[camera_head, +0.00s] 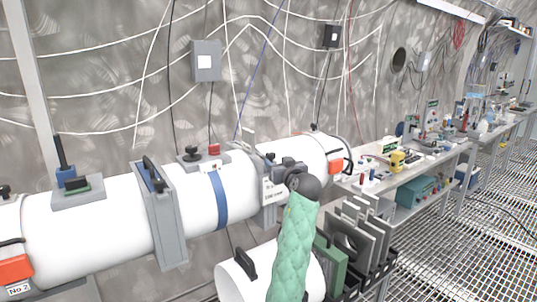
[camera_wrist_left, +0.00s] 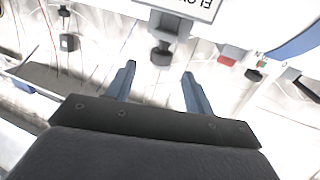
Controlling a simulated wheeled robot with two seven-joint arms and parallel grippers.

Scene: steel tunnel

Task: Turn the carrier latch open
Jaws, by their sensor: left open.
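A white cylinder (camera_head: 110,218) runs along the wall, with a grey carrier (camera_head: 268,208) clamped around it. A white lettered sign (camera_head: 273,190) is on the carrier; it also shows at the top of the left wrist view (camera_wrist_left: 192,8). Beside the sign a dark knob on a grey bracket (camera_wrist_left: 161,54), perhaps the latch, shows in the left wrist view. My left gripper (camera_head: 281,166) is at the carrier in the head view, partly hidden by its own wrist. In the wrist view its two fingers (camera_wrist_left: 160,82) are apart and empty, with the knob beyond the gap. Contact is not visible.
Another grey clamp with a black handle (camera_head: 160,215) stands to the left. Below are a smaller white cylinder (camera_head: 235,281) and a rack of grey plates (camera_head: 352,240). A cluttered bench (camera_head: 400,172) extends right. The grated floor (camera_head: 480,235) at right is mostly clear.

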